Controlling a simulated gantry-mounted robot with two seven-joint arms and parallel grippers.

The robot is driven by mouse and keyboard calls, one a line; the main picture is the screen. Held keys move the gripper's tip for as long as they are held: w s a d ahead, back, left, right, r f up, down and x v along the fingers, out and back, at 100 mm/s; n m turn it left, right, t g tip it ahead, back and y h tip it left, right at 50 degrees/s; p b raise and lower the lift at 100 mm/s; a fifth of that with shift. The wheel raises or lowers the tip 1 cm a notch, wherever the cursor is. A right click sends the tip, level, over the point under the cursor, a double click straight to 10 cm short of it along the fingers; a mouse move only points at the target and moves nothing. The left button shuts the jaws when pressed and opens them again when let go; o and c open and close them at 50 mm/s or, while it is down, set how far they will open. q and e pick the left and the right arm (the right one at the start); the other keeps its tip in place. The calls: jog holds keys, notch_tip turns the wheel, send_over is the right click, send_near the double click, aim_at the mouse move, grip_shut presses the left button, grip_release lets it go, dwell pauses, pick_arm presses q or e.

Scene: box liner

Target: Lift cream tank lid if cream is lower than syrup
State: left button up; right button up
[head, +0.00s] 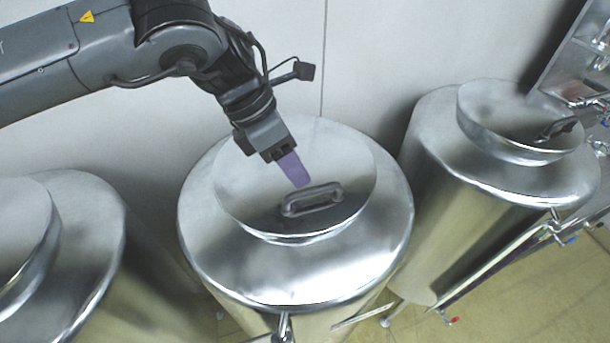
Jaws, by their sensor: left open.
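Several steel tanks stand in a row, with no readable labels, so I cannot tell which holds cream or syrup. The middle tank (225,265) has a round lid (245,195) sitting on it, with a looped handle (311,200) near its front. My left gripper (298,175) has purple fingers and is open, just above and behind that handle, apart from it as far as I can tell. The right tank (430,170) has a lid (500,120) with a dark handle (556,130). No liquid level shows. My right gripper is out of view.
A third tank (95,235) is cut off at the left edge. Steel pipes (490,265) with valves run along the right. A pale wall (390,60) stands behind the tanks. Tiled floor (500,305) shows at the lower right.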

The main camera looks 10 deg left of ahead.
aim_at(310, 189)
pick_arm(q)
jog(key=shift+p+x, duration=0.5)
jog(key=shift+x, duration=1.95)
grip_shut()
